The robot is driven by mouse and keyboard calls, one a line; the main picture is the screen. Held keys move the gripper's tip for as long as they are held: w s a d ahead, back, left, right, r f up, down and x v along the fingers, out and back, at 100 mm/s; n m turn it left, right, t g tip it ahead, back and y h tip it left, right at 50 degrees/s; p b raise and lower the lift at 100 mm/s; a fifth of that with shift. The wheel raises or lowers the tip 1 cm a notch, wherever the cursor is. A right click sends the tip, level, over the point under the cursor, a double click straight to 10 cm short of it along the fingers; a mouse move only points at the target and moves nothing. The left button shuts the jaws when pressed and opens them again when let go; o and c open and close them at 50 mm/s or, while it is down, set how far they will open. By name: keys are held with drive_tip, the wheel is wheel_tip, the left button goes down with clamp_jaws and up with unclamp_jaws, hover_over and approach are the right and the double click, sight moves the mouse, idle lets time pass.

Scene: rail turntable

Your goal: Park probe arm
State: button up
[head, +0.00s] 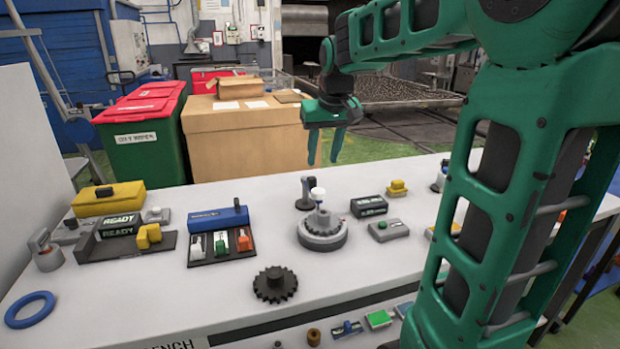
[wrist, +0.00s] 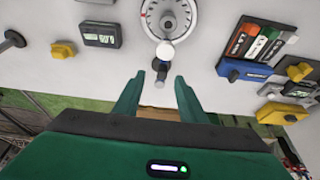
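The round grey turntable (head: 323,240) stands in the middle of the white bench, with a smaller stepped part on top. It shows with a graduated face at the top of the wrist view (wrist: 182,17). A dark post (head: 307,192) stands just behind the turntable. A white knob (head: 317,192) shows beside the post, over the turntable's back edge, and in the wrist view (wrist: 165,50). These look like the probe arm, but its link is too small to make out. My gripper (head: 324,162) is open and empty, pointing down above and behind the post; its fingers also show in the wrist view (wrist: 159,80).
A black gear (head: 275,284) lies in front. A rack of coloured pieces (head: 221,246) and a READY display (head: 122,224) are at left. A black display (head: 369,206) and a grey box (head: 388,230) stand close right of the turntable. The bench's front middle is partly clear.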

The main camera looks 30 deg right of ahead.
sight(312, 178)
drive_tip(key=w+f, duration=0.2)
drive_tip(key=f, duration=0.1)
drive_tip(key=w+f, duration=0.2)
drive_tip(key=f, duration=0.1)
drive_tip(key=w+d+f, duration=0.1)
drive_tip(key=w+f, duration=0.1)
drive_tip(key=f, duration=0.1)
drive_tip(key=shift+w, duration=0.1)
clamp_jaws()
